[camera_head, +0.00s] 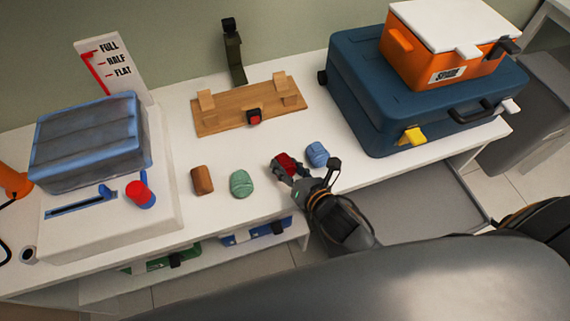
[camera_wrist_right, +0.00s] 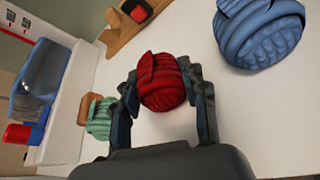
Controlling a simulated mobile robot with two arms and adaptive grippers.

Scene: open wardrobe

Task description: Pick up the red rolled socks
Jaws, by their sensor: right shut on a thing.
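The red rolled socks (camera_head: 287,163) are at my right gripper (camera_head: 305,172) over the front part of the white table. In the right wrist view the red rolled socks (camera_wrist_right: 162,82) sit between the two fingers of the right gripper (camera_wrist_right: 163,100), which is shut on them. I cannot tell whether the socks still touch the table. My left gripper is not in view.
Blue rolled socks (camera_head: 317,154) lie close to the right of the gripper. Green socks (camera_head: 242,184) and a brown roll (camera_head: 202,180) lie to the left. A wooden stand (camera_head: 225,118) is behind. A blue case (camera_head: 400,110) bearing an orange box (camera_head: 420,62) stands right.

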